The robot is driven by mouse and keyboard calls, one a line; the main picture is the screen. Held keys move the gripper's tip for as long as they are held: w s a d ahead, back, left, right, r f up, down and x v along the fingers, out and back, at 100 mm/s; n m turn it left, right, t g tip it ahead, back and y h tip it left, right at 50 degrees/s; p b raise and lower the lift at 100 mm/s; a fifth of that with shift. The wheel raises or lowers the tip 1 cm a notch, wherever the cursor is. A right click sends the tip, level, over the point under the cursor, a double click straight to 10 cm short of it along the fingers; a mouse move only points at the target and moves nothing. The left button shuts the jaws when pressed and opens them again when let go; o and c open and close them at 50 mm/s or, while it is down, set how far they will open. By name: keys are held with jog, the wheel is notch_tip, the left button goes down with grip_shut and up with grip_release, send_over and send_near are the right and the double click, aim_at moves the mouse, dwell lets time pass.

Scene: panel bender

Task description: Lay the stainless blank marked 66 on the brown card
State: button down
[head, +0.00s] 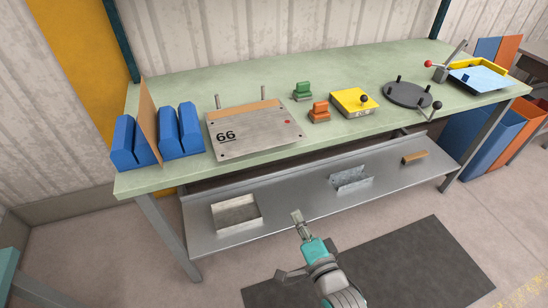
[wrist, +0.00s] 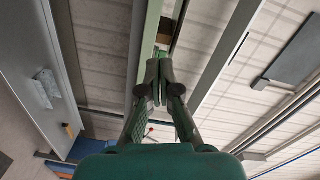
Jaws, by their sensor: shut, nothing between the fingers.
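The stainless blank marked 66 (head: 258,134) lies flat on the green bench, left of its middle, with a small red dot near its right side. A brown strip (head: 243,112) shows along its back edge, with two upright pins there; I cannot tell whether this is the card continuing under the blank. A brown board (head: 147,119) also stands upright between blue blocks further left. My gripper (head: 297,217) is in front of the bench, low and apart from the blank. In the wrist view its fingers (wrist: 159,82) are together and empty.
Blue blocks (head: 179,130) stand left of the blank. Green (head: 302,91) and orange (head: 319,111) pieces, a yellow block (head: 352,102) and a dark disc (head: 407,94) are to its right. The lower shelf (head: 293,204) holds a tray (head: 236,213) and a bracket (head: 350,179).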

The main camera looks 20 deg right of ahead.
aim_at(269, 148)
jog(key=w+r+m, duration=0.1)
jog(key=w, duration=0.5)
jog(key=w+r+m, duration=0.1)
jog(key=w, duration=0.6)
jog(key=w+r, duration=0.2)
jog(key=w, duration=0.4)
jog(key=shift+w+r+m+t, duration=0.1)
jog(key=shift+w+m+t, duration=0.2)
jog(key=shift+w+m, duration=0.1)
jog(key=shift+w, duration=1.6)
jog(key=shift+s, duration=0.15)
